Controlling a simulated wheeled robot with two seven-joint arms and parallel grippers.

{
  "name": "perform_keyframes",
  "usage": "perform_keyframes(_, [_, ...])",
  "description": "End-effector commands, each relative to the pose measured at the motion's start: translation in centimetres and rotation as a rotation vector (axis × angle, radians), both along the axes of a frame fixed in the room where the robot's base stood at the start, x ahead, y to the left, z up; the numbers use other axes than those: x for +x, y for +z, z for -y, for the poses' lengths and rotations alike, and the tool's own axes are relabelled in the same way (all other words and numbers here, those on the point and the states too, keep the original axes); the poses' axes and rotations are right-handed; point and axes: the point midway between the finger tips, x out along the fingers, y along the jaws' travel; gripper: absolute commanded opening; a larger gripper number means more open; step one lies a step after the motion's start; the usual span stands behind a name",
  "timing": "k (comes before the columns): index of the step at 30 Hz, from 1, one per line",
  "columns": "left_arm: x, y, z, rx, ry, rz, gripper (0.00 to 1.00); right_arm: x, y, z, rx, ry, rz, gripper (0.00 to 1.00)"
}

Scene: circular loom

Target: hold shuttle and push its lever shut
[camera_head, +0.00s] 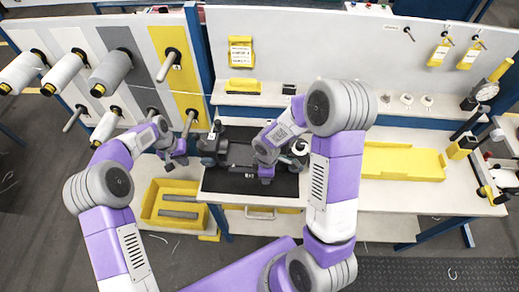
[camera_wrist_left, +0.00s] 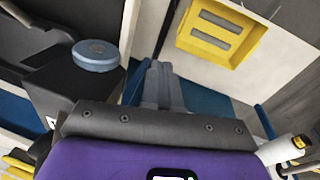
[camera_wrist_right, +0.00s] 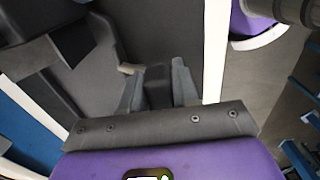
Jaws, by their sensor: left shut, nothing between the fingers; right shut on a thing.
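The shuttle (camera_head: 240,155) is a dark grey, long body lying on the black mat of the workbench. In the right wrist view it fills the area around my fingers as a dark shape (camera_wrist_right: 75,45). My right gripper (camera_head: 267,180) is at its right part, shut on a dark piece of it (camera_wrist_right: 158,85). My left gripper (camera_head: 181,160) is shut and empty, left of the shuttle and apart from it. In the left wrist view a dark block with a round blue-grey cap (camera_wrist_left: 96,55) is left of the fingers (camera_wrist_left: 160,82). I cannot make out the lever.
A yellow bin (camera_head: 150,212) with grey bars inside is below the left gripper. A spool rack (camera_head: 122,42) stands at the back left. A yellow tray (camera_head: 400,162) lies right on the bench. My right arm hides part of the bench.

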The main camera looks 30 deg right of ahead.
Motion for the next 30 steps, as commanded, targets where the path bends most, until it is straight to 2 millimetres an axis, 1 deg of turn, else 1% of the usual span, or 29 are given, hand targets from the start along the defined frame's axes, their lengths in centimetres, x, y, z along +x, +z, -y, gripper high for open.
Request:
perform_keyframes(1, [1.1, 1.8, 0.8, 0.017, -0.024, 0.016, 0.00, -0.5, -0.5, 0.0, 0.001, -0.001, -0.015, 0.00])
perform_keyframes(5, [2.6, 6.3, 2.2, 0.066, -0.074, 0.030, 0.00, -0.5, -0.5, 0.0, 0.000, -0.001, -0.015, 0.00])
perform_keyframes(6, [2.9, 7.7, 2.5, 0.081, -0.086, 0.036, 0.00, -0.5, -0.5, 0.0, 0.000, -0.001, -0.015, 0.00])
perform_keyframes(9, [3.3, 11.1, 3.4, 0.114, -0.111, 0.045, 0.00, -0.5, -0.5, 0.0, 0.001, -0.001, -0.016, 0.00])
perform_keyframes(12, [3.3, 13.9, 4.0, 0.141, -0.128, 0.050, 0.00, -0.5, -0.5, 0.0, 0.001, -0.001, -0.016, 0.00])
perform_keyframes(15, [3.2, 15.9, 4.4, 0.158, -0.137, 0.053, 0.00, -0.5, -0.5, 0.0, 0.001, -0.001, -0.016, 0.00])
perform_keyframes(18, [3.0, 17.1, 4.6, 0.170, -0.141, 0.054, 0.00, -0.5, -0.5, 0.0, 0.001, -0.001, -0.016, 0.00])
perform_keyframes(22, [2.9, 17.4, 4.6, 0.176, -0.143, 0.053, 0.00, -0.5, -0.5, 0.0, 0.000, -0.001, -0.017, 0.00])
perform_keyframes(26, [2.8, 16.3, 4.6, 0.176, -0.143, 0.051, 0.00, -0.5, -0.5, 0.0, 0.000, -0.002, -0.017, 0.00])
perform_keyframes(30, [2.8, 14.3, 4.6, 0.176, -0.144, 0.050, 0.00, -0.5, -0.5, 0.0, 0.000, -0.002, -0.017, 0.00])
